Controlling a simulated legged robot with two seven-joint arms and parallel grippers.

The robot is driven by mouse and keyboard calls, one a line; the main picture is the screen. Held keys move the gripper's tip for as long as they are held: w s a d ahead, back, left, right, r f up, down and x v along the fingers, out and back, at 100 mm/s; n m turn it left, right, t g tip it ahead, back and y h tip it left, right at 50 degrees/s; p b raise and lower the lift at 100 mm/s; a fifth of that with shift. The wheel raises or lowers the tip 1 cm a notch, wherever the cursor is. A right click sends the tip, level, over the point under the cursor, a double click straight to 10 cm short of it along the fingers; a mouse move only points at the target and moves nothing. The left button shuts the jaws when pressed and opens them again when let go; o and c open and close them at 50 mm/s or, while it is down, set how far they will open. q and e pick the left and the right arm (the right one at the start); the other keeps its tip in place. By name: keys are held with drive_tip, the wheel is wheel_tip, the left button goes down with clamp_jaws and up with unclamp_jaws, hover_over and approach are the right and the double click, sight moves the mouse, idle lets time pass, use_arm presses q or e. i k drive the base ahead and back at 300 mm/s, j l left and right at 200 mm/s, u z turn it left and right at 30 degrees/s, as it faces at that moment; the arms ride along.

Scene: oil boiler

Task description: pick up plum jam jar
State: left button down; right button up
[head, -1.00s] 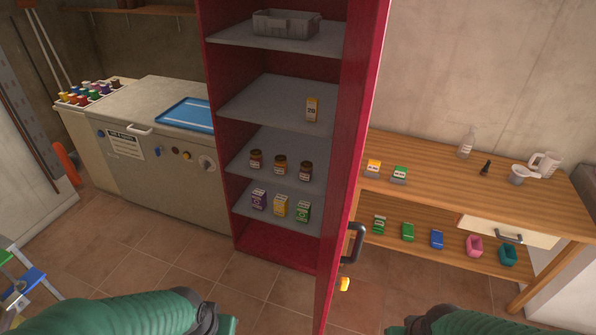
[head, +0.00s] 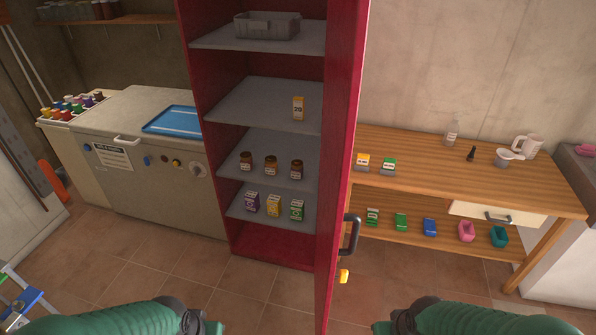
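Three small jars stand in a row on a shelf of the red cabinet (head: 345,150): a left jar (head: 246,162), a middle jar (head: 270,165) and a right jar (head: 297,169). They have dark lids and light labels; the right one looks darkest. The labels are too small to read, so I cannot tell which is plum. My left gripper (head: 210,326) and my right gripper (head: 384,327) are at the bottom edge, well in front of the cabinet and apart from the jars. Their fingers are mostly cut off.
The cabinet door stands open on the right, with a dark handle (head: 350,235). Cartons (head: 273,205) stand on the shelf below the jars, and a yellow-white box (head: 298,108) above. A wooden table (head: 420,150) is at right, a grey chest (head: 150,190) at left. Tiled floor in front is clear.

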sight(296, 170)
drive_tip(key=i+j+u, duration=0.6)
drive_tip(key=i+u, duration=0.15)
drive_tip(key=i+j+z, duration=0.15)
drive_tip(key=i, duration=0.2)
drive_tip(key=i+z, duration=0.15)
drive_tip(key=i, duration=0.25)
drive_tip(key=i+j+z, duration=0.15)
drive_tip(key=i+z, duration=0.45)
drive_tip(key=i+j+z, duration=0.15)
drive_tip(key=i+z, duration=0.2)
drive_tip(key=z, duration=0.15)
drive_tip(key=i+j+z, duration=0.3)
drive_tip(key=z, duration=0.15)
